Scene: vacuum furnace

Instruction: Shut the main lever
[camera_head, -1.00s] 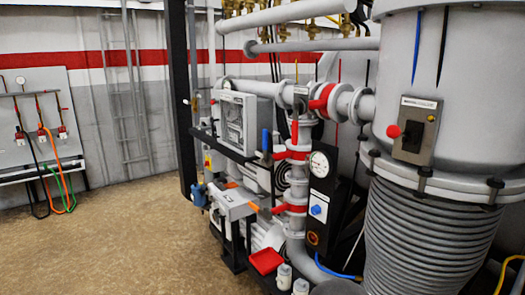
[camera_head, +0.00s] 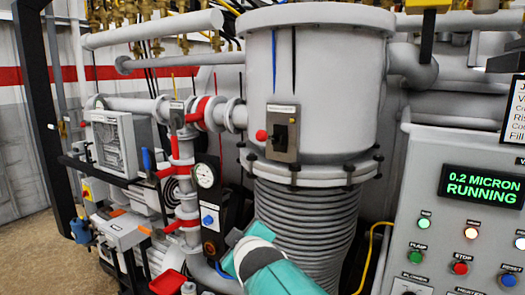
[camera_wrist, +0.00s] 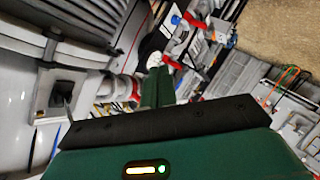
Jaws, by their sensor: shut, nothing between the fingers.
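A grey plate (camera_head: 283,150) with a small label I cannot read is fixed to the front of the big grey vessel. It carries a black block (camera_head: 281,132) and a red ball knob (camera_head: 261,135) at its left, likely the main lever. In the wrist view the plate (camera_wrist: 45,92) is at the left, seen tilted, with the block dark; I cannot make out the red knob there. My gripper (camera_wrist: 157,78) is shut and empty, its green fingers apart from the plate and toward the gauge (camera_wrist: 155,60). In the head view my teal arm rises at the bottom centre, below the plate.
Red-handled valves (camera_head: 175,147) and a round gauge (camera_head: 205,175) are on the pipework left of the vessel. A control panel (camera_head: 455,225) reading "0.2 MICRON RUNNING" stands at the right. Below the plate are grey bellows (camera_head: 310,225). Open floor (camera_head: 35,265) lies at the far left.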

